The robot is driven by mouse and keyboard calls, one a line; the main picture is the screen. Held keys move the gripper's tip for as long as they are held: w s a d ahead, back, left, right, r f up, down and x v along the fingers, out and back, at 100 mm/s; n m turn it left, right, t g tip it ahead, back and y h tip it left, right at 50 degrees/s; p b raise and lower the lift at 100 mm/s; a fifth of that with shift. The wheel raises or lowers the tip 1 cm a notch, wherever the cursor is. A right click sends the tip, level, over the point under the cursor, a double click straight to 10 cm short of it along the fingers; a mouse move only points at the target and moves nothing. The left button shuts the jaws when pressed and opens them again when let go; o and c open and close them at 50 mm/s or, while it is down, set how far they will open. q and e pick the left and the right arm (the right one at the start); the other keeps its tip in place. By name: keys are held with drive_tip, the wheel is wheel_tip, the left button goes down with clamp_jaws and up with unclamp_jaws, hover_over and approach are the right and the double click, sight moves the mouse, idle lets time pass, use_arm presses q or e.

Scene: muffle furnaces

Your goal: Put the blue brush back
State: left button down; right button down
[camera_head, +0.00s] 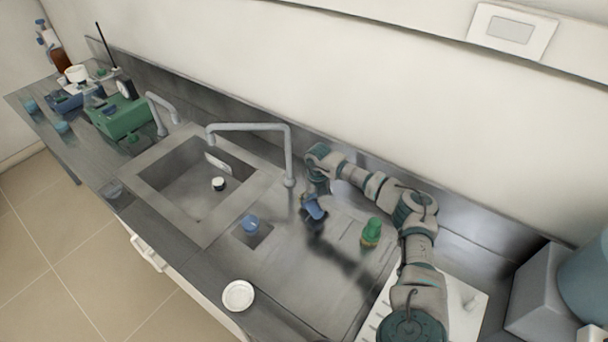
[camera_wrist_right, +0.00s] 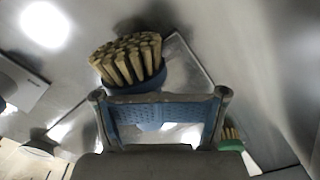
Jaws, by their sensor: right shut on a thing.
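My right gripper (camera_head: 315,192) hangs over the steel counter to the right of the sink tap. It is shut on the blue brush (camera_head: 315,210). In the right wrist view the brush's pale bristles (camera_wrist_right: 128,58) and blue rim (camera_wrist_right: 140,84) stick out beyond the fingers (camera_wrist_right: 160,96). The fingers hide much of the brush's handle. In the head view the brush looks tilted, above its dark reflection. A green brush (camera_head: 372,232) stands on the counter to the right; part of it shows in the wrist view (camera_wrist_right: 231,140). My left gripper is not in view.
A blue-topped item (camera_head: 250,224) sits on a dark square left of the gripper. A sink (camera_head: 160,178) with taps (camera_head: 250,127) lies further left. A white round dish (camera_head: 238,295) is at the front edge. A grey box (camera_head: 545,300) stands at right.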

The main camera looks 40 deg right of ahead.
sight(316, 200)
drive_tip(key=shift+r, duration=0.3)
wheel_tip(316, 200, up, 11)
drive_tip(key=shift+r, duration=0.1)
